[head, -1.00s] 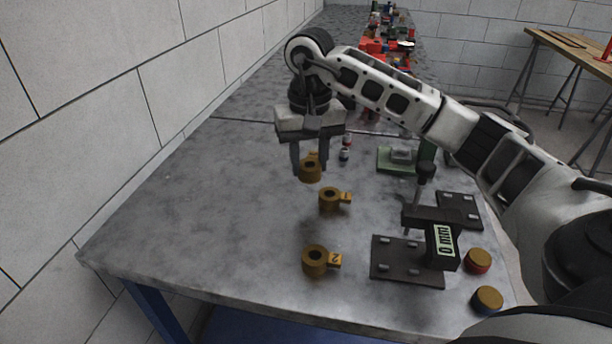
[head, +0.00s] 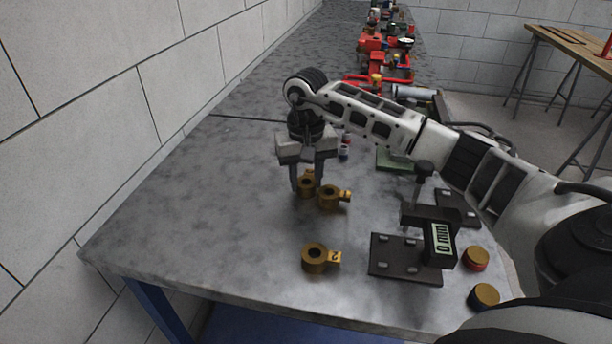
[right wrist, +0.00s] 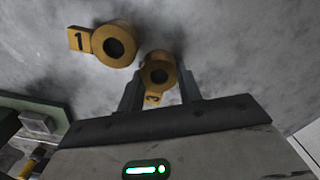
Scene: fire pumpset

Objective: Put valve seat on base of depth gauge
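Brass valve seats, ring-shaped with number tabs, are on the grey bench. Seat 1 (head: 326,203) is near the middle and seat 2 (head: 308,265) nearer the front edge. My left gripper is not in view.
Two round brass-topped parts, one red-sided (head: 475,257) and one blue-sided (head: 484,295), lie right of the gauge. A green fixture (head: 393,160) is behind it, partly covered by my arm. The bench's left side is clear.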

